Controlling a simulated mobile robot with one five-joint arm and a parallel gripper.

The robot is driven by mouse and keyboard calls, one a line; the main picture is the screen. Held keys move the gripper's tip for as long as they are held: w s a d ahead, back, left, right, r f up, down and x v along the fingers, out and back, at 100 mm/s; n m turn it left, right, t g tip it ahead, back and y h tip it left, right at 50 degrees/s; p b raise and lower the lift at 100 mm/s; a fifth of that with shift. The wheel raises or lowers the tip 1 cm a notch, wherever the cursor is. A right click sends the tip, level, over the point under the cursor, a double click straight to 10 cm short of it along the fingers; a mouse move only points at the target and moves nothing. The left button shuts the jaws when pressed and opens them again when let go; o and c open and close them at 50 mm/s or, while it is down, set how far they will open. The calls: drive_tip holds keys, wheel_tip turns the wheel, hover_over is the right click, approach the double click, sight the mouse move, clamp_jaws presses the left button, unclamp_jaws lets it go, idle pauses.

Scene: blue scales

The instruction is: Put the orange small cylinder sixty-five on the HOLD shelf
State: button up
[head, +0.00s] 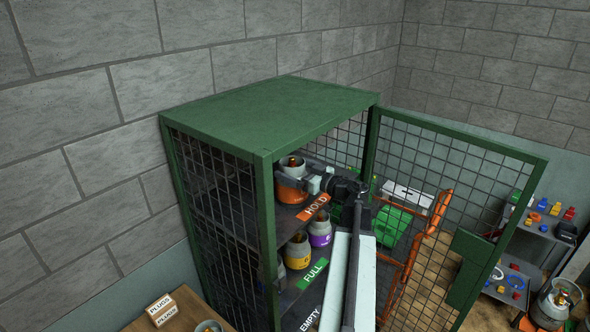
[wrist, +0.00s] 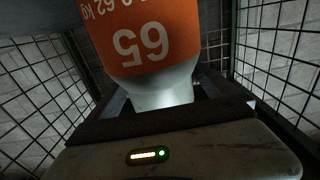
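The orange small cylinder (head: 291,190), with a grey upper part and a brass valve, is upright inside the green cage cabinet at the level of the HOLD shelf (head: 285,222). In the wrist view its orange band (wrist: 145,45) reads 65, upside down, and its pale grey part lies between dark finger parts. My gripper (head: 312,184) reaches in from the right and appears shut on the cylinder's grey upper part. The orange HOLD label (head: 314,207) is on the shelf's front edge. I cannot tell whether the cylinder's base touches the shelf.
The FULL shelf below holds a yellow-banded cylinder (head: 298,252) and a purple-banded cylinder (head: 319,234). The mesh door (head: 455,180) stands open on the right. Mesh walls are close around my gripper. A wooden table with a PLUGS box (head: 161,309) stands at lower left.

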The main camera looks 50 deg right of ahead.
drive_tip(key=s+d, duration=0.1)
drive_tip(key=s, duration=1.1)
